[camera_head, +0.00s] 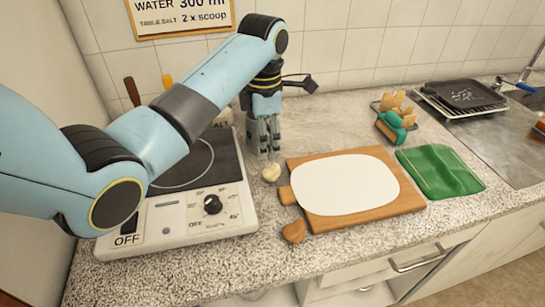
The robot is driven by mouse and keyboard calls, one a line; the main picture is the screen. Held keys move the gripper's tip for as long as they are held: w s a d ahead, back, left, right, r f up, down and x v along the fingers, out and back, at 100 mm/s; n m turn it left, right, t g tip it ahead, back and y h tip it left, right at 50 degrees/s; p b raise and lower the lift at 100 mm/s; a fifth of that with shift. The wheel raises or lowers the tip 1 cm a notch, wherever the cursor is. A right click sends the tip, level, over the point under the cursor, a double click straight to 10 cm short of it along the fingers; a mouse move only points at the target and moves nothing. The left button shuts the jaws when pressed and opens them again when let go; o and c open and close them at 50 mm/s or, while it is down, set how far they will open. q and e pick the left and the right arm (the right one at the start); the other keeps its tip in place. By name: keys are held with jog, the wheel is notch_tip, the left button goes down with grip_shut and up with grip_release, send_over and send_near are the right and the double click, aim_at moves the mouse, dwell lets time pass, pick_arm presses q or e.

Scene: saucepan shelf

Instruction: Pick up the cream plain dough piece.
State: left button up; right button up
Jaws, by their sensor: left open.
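A small cream lump, which looks like the dough piece (271,173), lies on the speckled counter between the hotplate and the wooden board. My left gripper (264,156) points down just behind and above it, with its fingers open. The fingertips appear close to the lump, but I cannot tell whether they touch it. My right gripper is not in view.
The wooden board (408,202) carries a flat white oval sheet (345,185). A hotplate (180,215) stands left. A wooden piece (294,231), a green cloth (440,171), a small rack (395,118) and a dark tray (463,94) are also on the counter.

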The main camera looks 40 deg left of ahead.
aim_at(269, 176)
pick_arm(q)
jog(key=shift+n, duration=0.4)
jog(key=f, duration=0.4)
jog(key=shift+w+f, duration=0.25)
jog(key=shift+w, duration=0.05)
jog(key=shift+w+f, duration=0.1)
jog(key=shift+f, duration=0.25)
notch_tip(269, 176, down, 4)
jog(key=shift+w+d+f, duration=0.1)
jog(key=shift+f, duration=0.3)
jog(key=c, duration=0.6)
jog(key=shift+o, duration=0.2)
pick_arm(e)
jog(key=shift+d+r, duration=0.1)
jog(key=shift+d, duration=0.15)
